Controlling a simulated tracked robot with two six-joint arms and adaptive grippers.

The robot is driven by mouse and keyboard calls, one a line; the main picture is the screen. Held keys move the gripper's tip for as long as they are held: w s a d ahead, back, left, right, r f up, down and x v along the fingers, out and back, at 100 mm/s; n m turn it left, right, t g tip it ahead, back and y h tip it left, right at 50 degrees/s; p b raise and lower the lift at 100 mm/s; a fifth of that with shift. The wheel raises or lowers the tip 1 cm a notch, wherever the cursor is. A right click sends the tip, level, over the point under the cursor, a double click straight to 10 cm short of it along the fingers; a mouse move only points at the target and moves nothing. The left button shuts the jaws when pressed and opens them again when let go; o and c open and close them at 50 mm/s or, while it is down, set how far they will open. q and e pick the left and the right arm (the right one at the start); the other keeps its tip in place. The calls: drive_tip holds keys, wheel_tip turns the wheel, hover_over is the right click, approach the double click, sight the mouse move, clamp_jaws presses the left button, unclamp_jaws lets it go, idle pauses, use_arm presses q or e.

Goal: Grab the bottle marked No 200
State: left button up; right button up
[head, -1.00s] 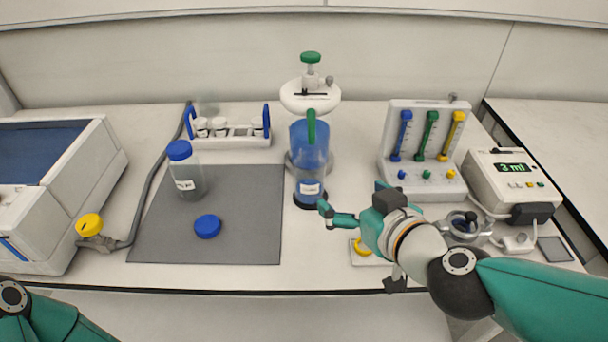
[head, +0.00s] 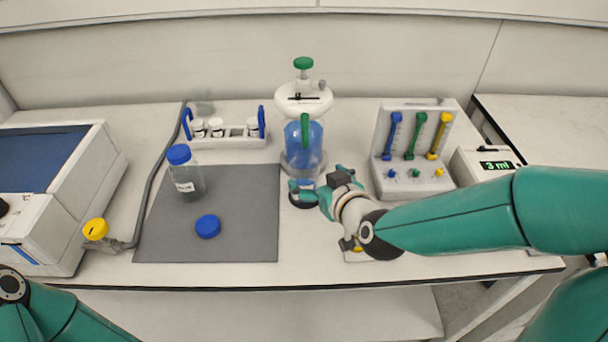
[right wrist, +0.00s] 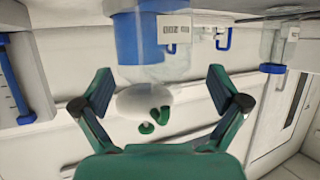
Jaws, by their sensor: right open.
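A glass vessel with blue contents (head: 312,138) stands at the middle of the table. In the right wrist view it appears upside down, blue near the table and clear above (right wrist: 138,40), with a white label (right wrist: 174,28) that reads 200. My right gripper (head: 318,183) is open in front of the vessel's lower part and partly hides its label. In the right wrist view the fingers (right wrist: 160,80) are spread wide with nothing between the tips; the vessel is ahead of them. Only part of my left arm shows at the lower left; its gripper is out of view.
A blue-capped bottle (head: 187,180) and a loose blue cap (head: 208,226) are on the grey mat (head: 245,235). A rack of small bottles (head: 228,141) stands behind. A panel of coloured tubes (head: 437,182) and a 3 ml device (head: 480,160) are to the right.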

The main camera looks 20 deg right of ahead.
drive_tip(key=shift+a+x, duration=0.15)
drive_tip(key=shift+x, duration=1.3)
drive_tip(key=shift+a+x, duration=0.15)
drive_tip(key=shift+x, duration=1.3)
drive_tip(key=shift+s+f, duration=0.1)
drive_tip(key=c, duration=1.6)
drive_tip(key=shift+r, duration=0.2)
